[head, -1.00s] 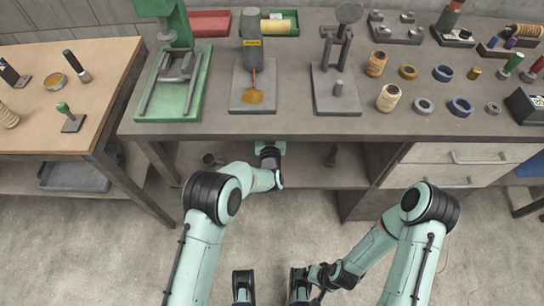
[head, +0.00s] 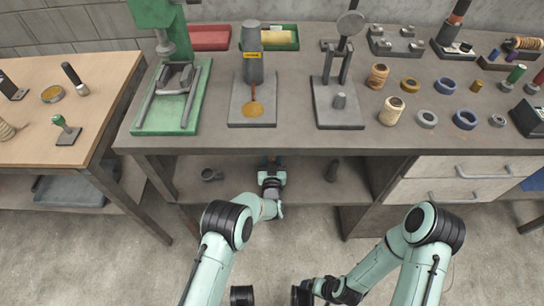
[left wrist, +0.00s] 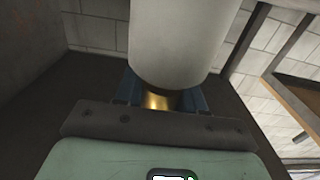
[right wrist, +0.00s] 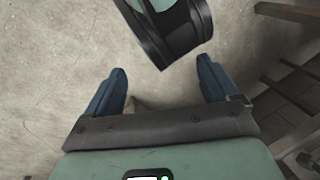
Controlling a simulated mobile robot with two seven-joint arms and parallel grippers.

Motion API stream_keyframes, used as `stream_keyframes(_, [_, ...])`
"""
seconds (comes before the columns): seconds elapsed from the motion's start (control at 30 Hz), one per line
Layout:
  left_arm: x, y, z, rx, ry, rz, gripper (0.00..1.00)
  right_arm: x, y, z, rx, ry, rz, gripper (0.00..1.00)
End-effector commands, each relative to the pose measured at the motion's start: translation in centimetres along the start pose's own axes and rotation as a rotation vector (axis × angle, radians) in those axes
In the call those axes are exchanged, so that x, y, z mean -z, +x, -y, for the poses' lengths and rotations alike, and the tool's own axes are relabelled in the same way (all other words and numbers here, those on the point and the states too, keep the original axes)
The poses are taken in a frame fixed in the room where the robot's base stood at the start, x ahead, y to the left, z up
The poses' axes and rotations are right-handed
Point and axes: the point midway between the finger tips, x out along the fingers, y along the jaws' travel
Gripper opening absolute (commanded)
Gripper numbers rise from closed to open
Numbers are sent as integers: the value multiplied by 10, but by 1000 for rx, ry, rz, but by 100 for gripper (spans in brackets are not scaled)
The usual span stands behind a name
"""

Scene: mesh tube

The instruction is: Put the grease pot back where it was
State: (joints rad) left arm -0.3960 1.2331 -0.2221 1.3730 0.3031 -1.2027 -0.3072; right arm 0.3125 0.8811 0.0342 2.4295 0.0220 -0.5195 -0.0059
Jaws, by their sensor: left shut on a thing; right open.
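My left gripper (head: 271,161) reaches under the front edge of the workbench, over the lower shelf. In the left wrist view its blue fingers (left wrist: 158,102) are shut on a small brass-coloured piece (left wrist: 157,101). A large pale grey cylinder (left wrist: 182,40) fills the view right by the fingers and partly hides that piece. I take the held thing to be the grease pot, but its full shape is hidden and I cannot tell whether the cylinder belongs to it. My right gripper (right wrist: 162,72) is open and empty above the concrete floor.
Drawers (head: 465,175) close off the right.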

Motion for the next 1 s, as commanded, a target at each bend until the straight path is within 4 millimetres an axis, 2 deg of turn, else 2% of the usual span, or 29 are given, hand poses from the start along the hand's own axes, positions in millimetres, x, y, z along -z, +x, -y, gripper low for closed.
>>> stream_keyframes(0.17, [-2,0,0,0,0,-2,0,3,2,-1,0,0,-8,88])
stream_keyframes(0.2, [-2,0,0,0,0,1,52,3,2,-1,0,0,-8,88])
stream_keyframes(0.23, [-2,0,0,0,0,0,62,3,2,-1,0,0,-8,88])
stream_keyframes(0.27, [-2,0,0,0,0,0,65,3,2,-1,0,0,-8,88])
stream_keyframes(0.6, [1,0,0,0,1,0,65,0,-1,0,0,0,-1,88])
stream_keyframes(0.67, [1,-5,-1,-1,1,2,65,-3,-3,1,1,-1,7,88])
stream_keyframes(0.77, [1,-20,-1,-1,2,3,65,-9,-8,3,2,-3,23,88])
stream_keyframes(1.0, [2,-73,-1,-3,2,4,65,-27,-21,8,4,-7,78,88])
